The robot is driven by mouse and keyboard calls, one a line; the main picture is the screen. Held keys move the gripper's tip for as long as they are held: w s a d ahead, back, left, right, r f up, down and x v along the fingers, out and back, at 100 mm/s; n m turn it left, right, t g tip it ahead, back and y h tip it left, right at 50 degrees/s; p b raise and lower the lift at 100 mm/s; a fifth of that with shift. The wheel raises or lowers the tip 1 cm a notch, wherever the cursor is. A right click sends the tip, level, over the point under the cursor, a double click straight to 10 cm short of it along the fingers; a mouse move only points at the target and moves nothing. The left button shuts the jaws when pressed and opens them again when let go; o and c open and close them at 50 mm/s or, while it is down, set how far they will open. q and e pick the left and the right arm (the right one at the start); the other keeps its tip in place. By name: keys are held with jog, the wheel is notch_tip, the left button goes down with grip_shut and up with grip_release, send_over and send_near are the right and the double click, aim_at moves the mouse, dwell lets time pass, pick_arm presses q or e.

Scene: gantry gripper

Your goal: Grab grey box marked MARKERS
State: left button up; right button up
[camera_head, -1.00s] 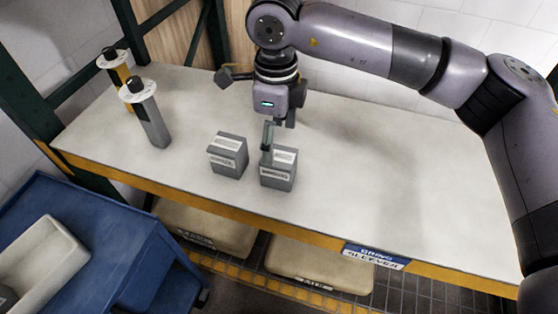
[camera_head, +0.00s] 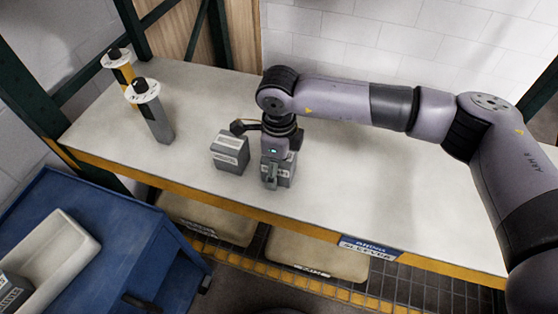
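Two grey boxes with white labels stand side by side on the white worktable (camera_head: 390,195). The left grey box (camera_head: 229,155) is clear of any gripper. The right grey box (camera_head: 285,177) is partly covered by my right gripper (camera_head: 272,172). The label lettering is too small to read, so I cannot tell which box is marked MARKERS. My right gripper points down over the right box, with one finger in front of its near face. The other finger is hidden, and whether the fingers press on the box cannot be seen. My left gripper is out of view.
Two posts with white round tops, one grey (camera_head: 153,112) and one yellow and black (camera_head: 121,70), stand at the table's left end. A blue cart (camera_head: 130,235) with a pale tray (camera_head: 75,235) is at lower left. The table's right side is clear.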

jog(key=c, duration=1.5)
